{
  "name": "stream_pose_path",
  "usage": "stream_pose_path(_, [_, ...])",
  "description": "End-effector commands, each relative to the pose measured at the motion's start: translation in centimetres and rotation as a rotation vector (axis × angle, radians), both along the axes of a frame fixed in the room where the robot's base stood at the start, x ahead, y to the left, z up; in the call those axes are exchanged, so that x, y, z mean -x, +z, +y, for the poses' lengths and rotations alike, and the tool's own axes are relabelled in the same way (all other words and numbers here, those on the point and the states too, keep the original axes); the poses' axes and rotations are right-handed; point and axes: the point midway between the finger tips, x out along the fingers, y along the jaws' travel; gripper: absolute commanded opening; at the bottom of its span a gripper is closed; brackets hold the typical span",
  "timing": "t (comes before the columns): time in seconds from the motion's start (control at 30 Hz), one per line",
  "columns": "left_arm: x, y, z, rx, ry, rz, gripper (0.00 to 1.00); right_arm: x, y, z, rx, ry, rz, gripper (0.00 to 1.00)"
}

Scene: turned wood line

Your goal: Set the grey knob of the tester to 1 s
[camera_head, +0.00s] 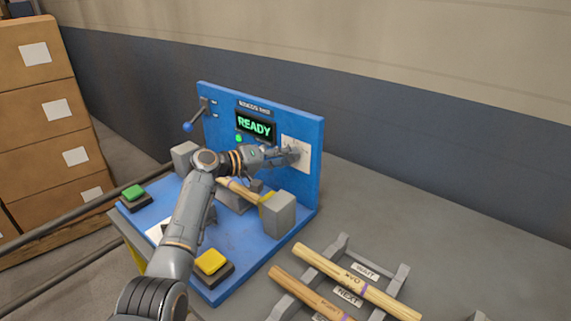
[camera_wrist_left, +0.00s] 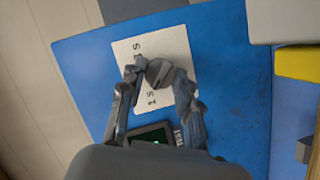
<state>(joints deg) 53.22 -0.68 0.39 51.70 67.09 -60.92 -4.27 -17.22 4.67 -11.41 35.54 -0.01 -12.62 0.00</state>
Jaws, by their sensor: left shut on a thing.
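The tester (camera_head: 310,140) is a blue upright panel on a blue base. Its display (camera_head: 255,125) reads READY in green. A white dial plate (camera_head: 303,145) sits on the panel's right part. In the left wrist view the round grey knob (camera_wrist_left: 159,72) is in the middle of this plate (camera_wrist_left: 180,45), with "1 S" and "3 S" marks legible on its left side. My left gripper (camera_head: 292,154) is shut on the knob, one finger on each side. Which mark the knob points to, I cannot tell. My right gripper is not in view.
A wooden handle (camera_head: 235,190) lies across the base between grey blocks (camera_head: 278,214). A green button (camera_head: 133,192), a yellow button (camera_head: 210,262) and a blue-tipped lever (camera_head: 188,126) surround it. A rack (camera_head: 345,240) with wooden handles stands at right. Cartons (camera_head: 40,110) stand at left.

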Motion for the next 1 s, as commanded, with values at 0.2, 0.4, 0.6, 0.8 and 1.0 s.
stream_pose_path(0.2, [-0.1,-0.3,0.1,0.111,0.002,0.079,0.01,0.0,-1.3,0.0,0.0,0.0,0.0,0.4])
stream_pose_path(0.4, [-0.1,-0.3,0.1,0.171,0.002,0.124,0.01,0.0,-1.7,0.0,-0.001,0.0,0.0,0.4])
stream_pose_path(0.6, [-0.1,-0.2,0.1,0.196,0.001,0.143,0.01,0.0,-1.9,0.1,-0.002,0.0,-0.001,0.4])
stream_pose_path(0.8, [-0.1,-0.2,0.1,0.201,0.001,0.147,0.01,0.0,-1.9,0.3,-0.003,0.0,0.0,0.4])
stream_pose_path(1.0, [-0.1,-0.2,0.1,0.201,0.001,0.147,0.01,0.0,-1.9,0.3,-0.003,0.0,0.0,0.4])
